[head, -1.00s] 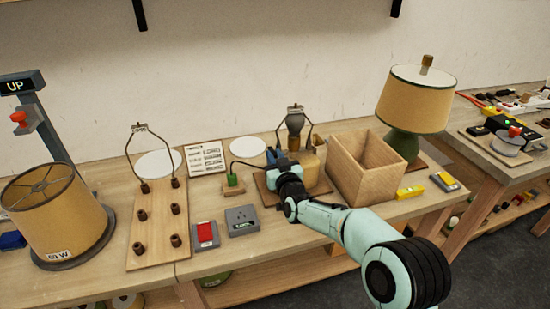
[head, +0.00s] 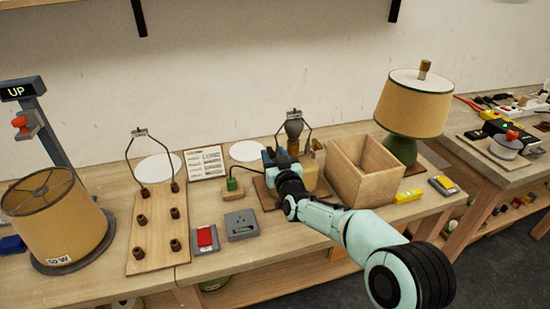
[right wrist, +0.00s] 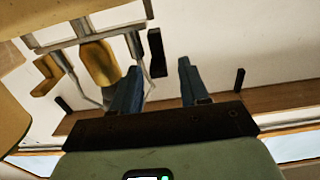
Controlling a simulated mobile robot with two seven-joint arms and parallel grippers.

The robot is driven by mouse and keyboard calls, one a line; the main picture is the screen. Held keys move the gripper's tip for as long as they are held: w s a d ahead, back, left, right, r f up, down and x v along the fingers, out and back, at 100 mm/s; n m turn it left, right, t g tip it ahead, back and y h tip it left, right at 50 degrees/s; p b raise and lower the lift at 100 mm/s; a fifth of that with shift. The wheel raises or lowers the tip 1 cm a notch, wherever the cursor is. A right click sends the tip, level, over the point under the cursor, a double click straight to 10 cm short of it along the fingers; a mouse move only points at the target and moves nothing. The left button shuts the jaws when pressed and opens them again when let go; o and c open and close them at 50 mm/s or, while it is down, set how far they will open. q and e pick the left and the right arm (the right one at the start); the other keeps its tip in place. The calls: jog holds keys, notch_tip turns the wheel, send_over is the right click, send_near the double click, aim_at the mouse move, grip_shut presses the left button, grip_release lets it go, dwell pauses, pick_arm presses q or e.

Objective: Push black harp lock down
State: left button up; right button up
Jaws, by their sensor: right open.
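The lamp with a bare bulb (head: 294,128) stands in the middle of the bench, with a wire harp around the bulb. A brass-coloured lock (head: 317,144) shows on its right side. My right gripper (head: 272,156) is at the lamp's left side and hides that side in the head view. In the right wrist view, my right gripper (right wrist: 160,66) is open, its two blue fingers apart. The black harp lock (right wrist: 157,52) appears by the harp leg, near the gap between the fingertips; contact cannot be told. The bulb (right wrist: 100,62) is to its left. My left gripper is not in view.
An open wooden box (head: 355,180) stands close on the lamp's right. A shaded green lamp (head: 401,147) is farther right.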

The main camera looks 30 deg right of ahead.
jog(key=shift+s, duration=0.1)
jog(key=v, duration=1.3)
jog(key=shift+s+f, duration=0.1)
